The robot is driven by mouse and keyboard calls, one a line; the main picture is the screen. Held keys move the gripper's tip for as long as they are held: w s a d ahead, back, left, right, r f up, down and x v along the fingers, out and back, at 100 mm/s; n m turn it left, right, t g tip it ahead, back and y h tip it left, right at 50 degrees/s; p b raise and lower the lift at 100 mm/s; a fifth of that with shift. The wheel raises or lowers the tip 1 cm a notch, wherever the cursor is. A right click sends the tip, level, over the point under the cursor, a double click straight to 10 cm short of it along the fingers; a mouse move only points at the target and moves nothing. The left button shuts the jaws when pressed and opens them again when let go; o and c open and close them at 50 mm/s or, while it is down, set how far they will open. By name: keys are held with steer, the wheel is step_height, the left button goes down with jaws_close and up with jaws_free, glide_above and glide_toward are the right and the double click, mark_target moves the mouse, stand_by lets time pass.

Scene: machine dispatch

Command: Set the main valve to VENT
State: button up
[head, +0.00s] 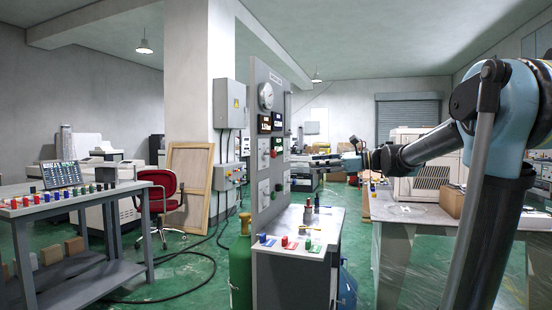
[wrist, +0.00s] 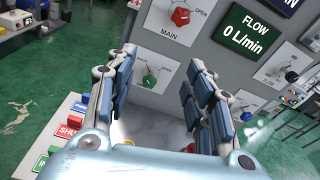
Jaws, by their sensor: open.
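The main valve is a red knob (wrist: 180,16) on a white plate marked MAIN, at the top of the wrist view. OPEN is printed to its upper right; the plate's top is cut off, so I see no VENT mark and cannot tell the knob's setting. My gripper (wrist: 160,58) is open and empty, its two fingers apart below the MAIN plate, not touching the knob. In the head view my gripper (head: 323,160) is in front of the grey panel (head: 256,200), to its right.
A green knob (wrist: 150,82) sits on another plate below, seen between my fingers. A display (wrist: 253,32) reads FLOW 0 L/min. A bench (head: 290,262) with coloured blocks stands under the panel. A green cylinder (head: 240,270) stands beside it, with cables on the floor.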

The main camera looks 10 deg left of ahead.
mark_target(275, 154)
steer(key=shift+m+y, duration=0.6)
steer(key=shift+m, duration=0.1)
steer(key=w+a+r, duration=0.1)
steer(key=a, duration=0.5)
steer(key=w+a+r, duration=0.1)
steer(key=a, duration=0.5)
steer(key=w+a+r, duration=0.1)
steer(key=a, duration=0.5)
steer(key=shift+w+r, duration=0.1)
steer(key=shift+w, duration=0.2)
